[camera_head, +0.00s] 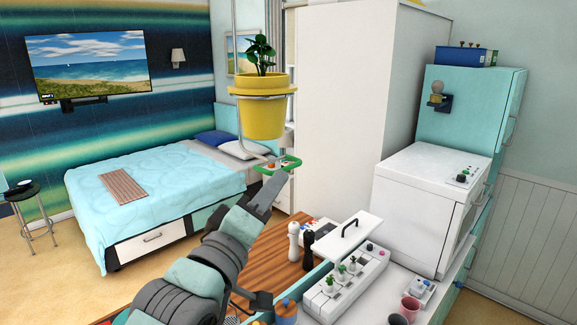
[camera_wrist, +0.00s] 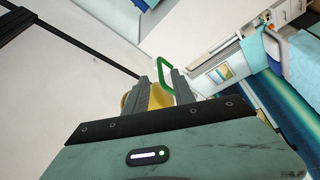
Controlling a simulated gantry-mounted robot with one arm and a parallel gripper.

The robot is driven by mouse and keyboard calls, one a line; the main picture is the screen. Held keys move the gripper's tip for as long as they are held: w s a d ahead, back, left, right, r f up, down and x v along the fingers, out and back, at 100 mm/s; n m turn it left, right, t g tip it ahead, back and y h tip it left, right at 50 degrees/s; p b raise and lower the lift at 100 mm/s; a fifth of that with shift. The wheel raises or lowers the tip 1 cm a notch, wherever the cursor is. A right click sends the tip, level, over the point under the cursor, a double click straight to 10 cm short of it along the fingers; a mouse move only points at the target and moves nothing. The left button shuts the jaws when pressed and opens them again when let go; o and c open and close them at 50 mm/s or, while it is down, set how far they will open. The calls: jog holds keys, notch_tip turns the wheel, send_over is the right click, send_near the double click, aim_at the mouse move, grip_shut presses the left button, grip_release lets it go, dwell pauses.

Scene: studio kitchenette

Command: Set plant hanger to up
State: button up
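The plant hanger is a yellow pot (camera_head: 262,105) with a leafy plant, seated in a metal ring that hangs from a thin rod. A green handle (camera_head: 289,163) sits below the pot at the lower end of the hanger. My gripper (camera_head: 272,181) is just below the handle, pointing up at it. In the wrist view, the green handle (camera_wrist: 162,69) shows at the fingertips, and its lower part runs into the gap between the two fingers. The fingers stand apart. Whether either finger touches the handle is unclear. The pot (camera_wrist: 128,101) is partly hidden behind the left finger there.
A tall white cabinet side (camera_head: 343,100) stands right of the hanger. A bed (camera_head: 150,185) is behind to the left. Below are a wooden counter (camera_head: 265,255), white and black mills, and a white planter box (camera_head: 345,285). Open air surrounds the pot on its left.

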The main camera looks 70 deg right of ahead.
aim_at(288, 168)
jog(key=p+x, duration=0.1)
jog(key=x, duration=0.6)
jog(key=shift+d, duration=0.15)
jog(key=shift+c, duration=0.2)
grip_shut()
dwell(1.0)
